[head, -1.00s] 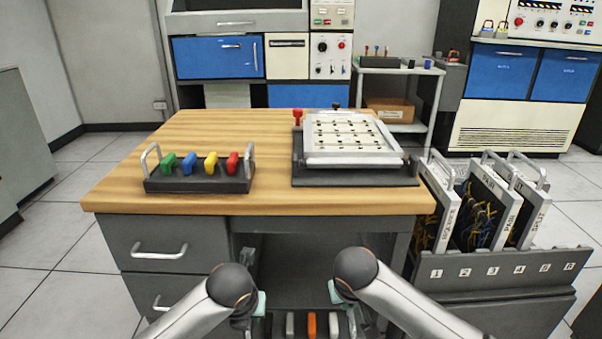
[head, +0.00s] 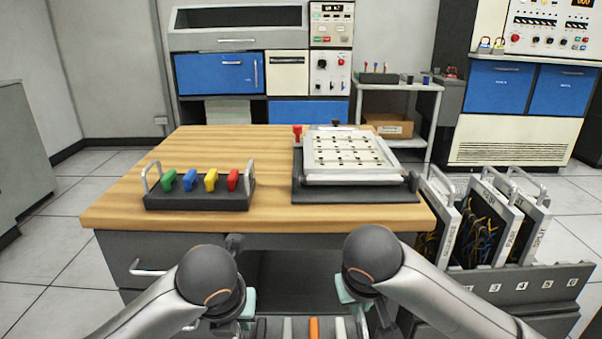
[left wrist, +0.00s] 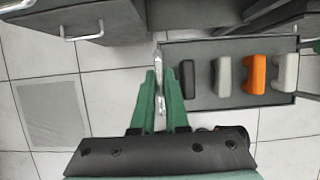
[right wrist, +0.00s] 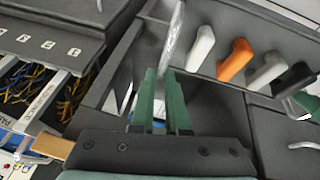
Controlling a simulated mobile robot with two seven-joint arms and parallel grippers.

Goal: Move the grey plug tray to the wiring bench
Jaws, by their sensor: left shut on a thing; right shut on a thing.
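The grey plug tray (head: 268,327) hangs low in front of the wooden-topped bench (head: 225,143), partly cut off by the head view's lower edge. In the left wrist view the tray (left wrist: 205,45) carries black, grey, orange and white plugs, with floor visible around it. My left gripper (head: 247,303) is shut on the metal handle at one end (left wrist: 158,62). My right gripper (head: 345,290) is shut on the opposite handle (right wrist: 172,40). The bench's drawers and open knee space are behind the tray and my arms.
A dark tray with coloured plugs (head: 200,202) stands on the bench's left. A white plugboard in a dark frame (head: 350,153) takes up the right. Bare wood lies between and behind them. A numbered rack of wired panels (head: 520,285) stands right of the bench.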

